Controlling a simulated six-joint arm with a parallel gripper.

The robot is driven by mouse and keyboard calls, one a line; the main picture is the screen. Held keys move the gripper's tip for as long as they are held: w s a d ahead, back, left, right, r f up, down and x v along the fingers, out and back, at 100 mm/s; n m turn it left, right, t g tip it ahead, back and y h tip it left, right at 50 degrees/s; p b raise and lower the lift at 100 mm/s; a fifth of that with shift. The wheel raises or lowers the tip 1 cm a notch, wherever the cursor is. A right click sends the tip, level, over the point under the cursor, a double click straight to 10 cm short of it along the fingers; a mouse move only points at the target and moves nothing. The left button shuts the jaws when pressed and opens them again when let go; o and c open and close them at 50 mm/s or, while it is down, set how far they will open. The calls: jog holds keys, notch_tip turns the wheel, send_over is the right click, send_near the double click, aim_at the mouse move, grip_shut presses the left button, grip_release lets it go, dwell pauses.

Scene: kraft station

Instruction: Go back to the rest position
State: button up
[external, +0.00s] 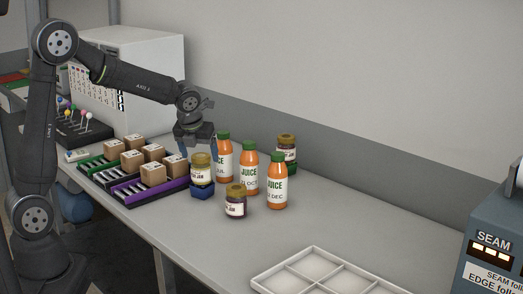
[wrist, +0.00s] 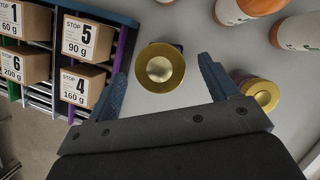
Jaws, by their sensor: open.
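My gripper (external: 197,146) is open above the table, just over a jar with a gold lid (external: 201,170). That jar stands on a small blue block (external: 203,190). In the wrist view the gold lid (wrist: 160,67) lies between the two blue fingers of my gripper (wrist: 163,78), with a gap on each side. I cannot tell from these views how far the fingertips are above the lid or beside the jar.
A dark jar (external: 236,203) stands in front, several orange juice bottles (external: 249,172) to the right, another jar (external: 287,148) behind. Boxes on racks (external: 153,171) lie left. A white divided tray (external: 317,250) is empty at front right.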

jog(key=x, duration=0.5)
jog(key=shift+s+f, duration=0.1)
notch_tip(320, 180, up, 3)
jog(key=shift+r, duration=0.75)
